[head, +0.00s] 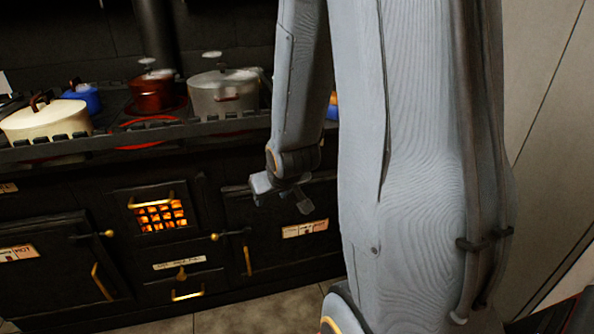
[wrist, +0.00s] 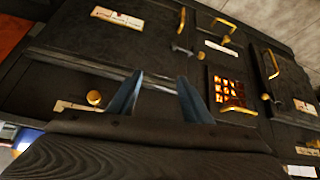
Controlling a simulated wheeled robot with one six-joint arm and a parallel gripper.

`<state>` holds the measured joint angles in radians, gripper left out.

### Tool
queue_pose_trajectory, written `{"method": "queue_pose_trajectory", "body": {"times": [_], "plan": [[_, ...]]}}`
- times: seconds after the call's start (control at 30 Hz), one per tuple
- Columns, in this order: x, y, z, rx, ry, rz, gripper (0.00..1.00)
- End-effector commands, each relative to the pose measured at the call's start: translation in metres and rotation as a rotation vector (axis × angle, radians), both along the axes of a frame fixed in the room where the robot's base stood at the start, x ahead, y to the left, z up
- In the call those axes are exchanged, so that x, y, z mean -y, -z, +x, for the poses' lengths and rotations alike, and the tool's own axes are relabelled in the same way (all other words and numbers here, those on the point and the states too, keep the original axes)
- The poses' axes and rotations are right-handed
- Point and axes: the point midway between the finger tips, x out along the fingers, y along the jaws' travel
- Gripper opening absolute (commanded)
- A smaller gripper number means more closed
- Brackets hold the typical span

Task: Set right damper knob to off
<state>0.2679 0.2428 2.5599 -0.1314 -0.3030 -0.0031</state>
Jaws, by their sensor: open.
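My gripper (head: 281,196) is open and empty in front of the black stove (head: 60,205), over its right part. In the wrist view its two fingers (wrist: 160,82) stand apart, with the dark stove front between and beyond them. A round brass knob (wrist: 95,97) with a pale strip beside it sits left of the fingers in that view, apart from them. It looks like the right damper knob, but I cannot read its marking or tell its setting. I cannot make it out in the head view, where my arm covers part of the stove front.
Pots, including a cream pot (head: 48,120) and a grey pot (head: 223,92), stand on the stove top behind a rail (head: 200,128). A glowing grate (head: 162,216) and brass door handles (head: 247,261) project from the front. Tiled floor (head: 225,320) lies below.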

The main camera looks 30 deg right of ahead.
Motion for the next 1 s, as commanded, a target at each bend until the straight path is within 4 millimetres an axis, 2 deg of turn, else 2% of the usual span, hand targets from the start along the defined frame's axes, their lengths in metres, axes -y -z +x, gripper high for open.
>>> {"method": "queue_pose_trajectory", "body": {"times": [0.03, 0.2, 0.33, 0.5, 0.63, 0.8, 1.0], "plan": [[0.016, 0.016, 0.012, 0.059, 0.018, -0.009, 0.45], [0.06, 0.03, 0.048, 0.303, 0.051, -0.052, 0.45], [0.093, 0.033, 0.063, 0.491, 0.079, -0.086, 0.45], [0.127, 0.03, 0.065, 0.717, 0.113, -0.13, 0.45], [0.142, 0.024, 0.06, 0.838, 0.131, -0.154, 0.45], [0.15, 0.018, 0.056, 0.913, 0.14, -0.169, 0.45], [0.156, 0.015, 0.075, 0.922, 0.139, -0.171, 0.45]]}}
